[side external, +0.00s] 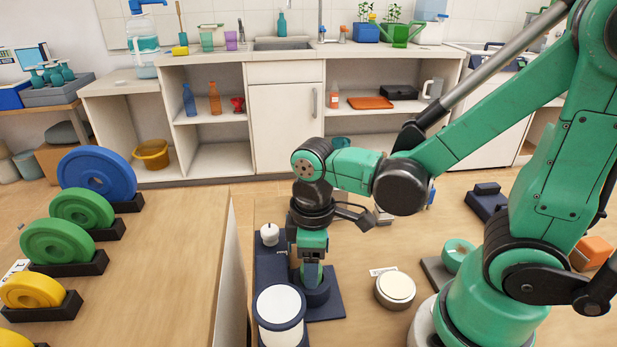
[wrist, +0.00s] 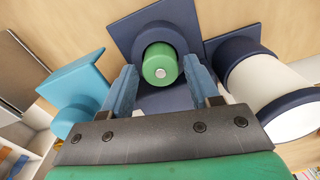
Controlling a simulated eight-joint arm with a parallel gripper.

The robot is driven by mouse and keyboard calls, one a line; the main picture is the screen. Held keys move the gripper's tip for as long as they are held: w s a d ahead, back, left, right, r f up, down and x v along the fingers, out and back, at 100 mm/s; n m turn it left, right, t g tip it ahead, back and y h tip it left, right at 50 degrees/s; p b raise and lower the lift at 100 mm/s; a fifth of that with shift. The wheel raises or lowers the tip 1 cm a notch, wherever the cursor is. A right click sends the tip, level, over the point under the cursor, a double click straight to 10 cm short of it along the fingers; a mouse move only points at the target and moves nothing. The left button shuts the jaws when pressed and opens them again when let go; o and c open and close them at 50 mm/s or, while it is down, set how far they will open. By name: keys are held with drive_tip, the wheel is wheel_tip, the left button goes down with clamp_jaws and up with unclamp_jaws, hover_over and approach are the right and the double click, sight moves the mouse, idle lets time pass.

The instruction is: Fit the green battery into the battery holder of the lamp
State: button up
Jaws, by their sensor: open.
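The green battery (wrist: 160,66) shows in the wrist view as a round end with a pale centre, inside the round opening of the dark blue battery holder (wrist: 172,33). How deep it sits I cannot tell. My gripper (wrist: 160,72) is open, its two blue fingers apart on either side of the battery, with gaps visible. In the side view my gripper (side external: 312,274) points down at the holder (side external: 317,294), and the battery is hidden there. The lamp's white, navy-banded cylinder (side external: 280,304) stands close by on the navy base (side external: 328,309).
A small white knob (side external: 269,234) stands at the base's far end. A pale round disc (side external: 396,287) lies on the table to the right. Coloured rings (side external: 58,248) stand in black racks on the left table. A teal object (wrist: 80,88) is left of the fingers.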

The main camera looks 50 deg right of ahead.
wheel_tip(320, 180, up, 11)
drive_tip(key=w+d+f+m+t, duration=0.1)
drive_tip(key=m+t, duration=0.1)
drive_tip(key=w+d+m+t, duration=0.1)
drive_tip(key=m+t, duration=0.1)
drive_tip(key=w+d+f+m+t, duration=0.1)
drive_tip(key=m+t, duration=0.1)
drive_tip(key=shift+d+f, duration=0.2)
drive_tip(key=shift+f, duration=0.1)
drive_tip(key=shift+w+d+m+t, duration=0.25)
drive_tip(key=shift+m+t, duration=0.15)
drive_tip(key=shift+t, duration=0.2)
